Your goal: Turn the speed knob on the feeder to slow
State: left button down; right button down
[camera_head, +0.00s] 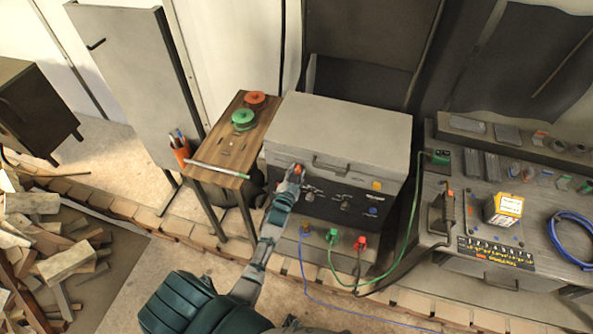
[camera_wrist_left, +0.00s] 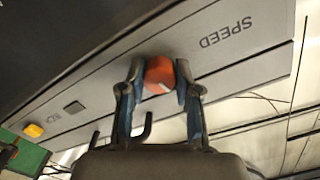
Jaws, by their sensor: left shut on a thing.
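The feeder (camera_head: 340,128) is a grey box with a lid and a dark lower panel. Its speed knob (camera_wrist_left: 159,75) is orange-red with a pale mark, beside the word SPEED in the left wrist view. In the head view the knob (camera_head: 298,167) shows only in part behind my gripper. My left gripper (camera_wrist_left: 159,84) is shut on the knob, one finger on each side. It also shows in the head view (camera_head: 293,176), at the left of the feeder's front. My right gripper is not in view.
A feeder handle (camera_head: 331,166) sticks out right of the knob. A small wooden table (camera_head: 222,150) with spools stands at left. A grey bench (camera_head: 480,215) stands at right.

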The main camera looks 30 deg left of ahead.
pick_arm(q)
jog(key=n, duration=0.2)
jog(key=n+p, duration=0.1)
jog(key=n, duration=0.1)
jog(key=shift+s+f, duration=0.1)
jog(key=shift+f, duration=0.25)
jog(key=n+p, duration=0.1)
jog(key=n, duration=0.3)
jog(key=shift+d, duration=0.1)
jog(key=n, duration=0.3)
jog(key=shift+f+h, duration=0.15)
jog(key=shift+h, duration=0.15)
jog(key=shift+n, duration=2)
jog(key=c, duration=0.8)
grip_release()
jog(key=shift+w+r, duration=0.2)
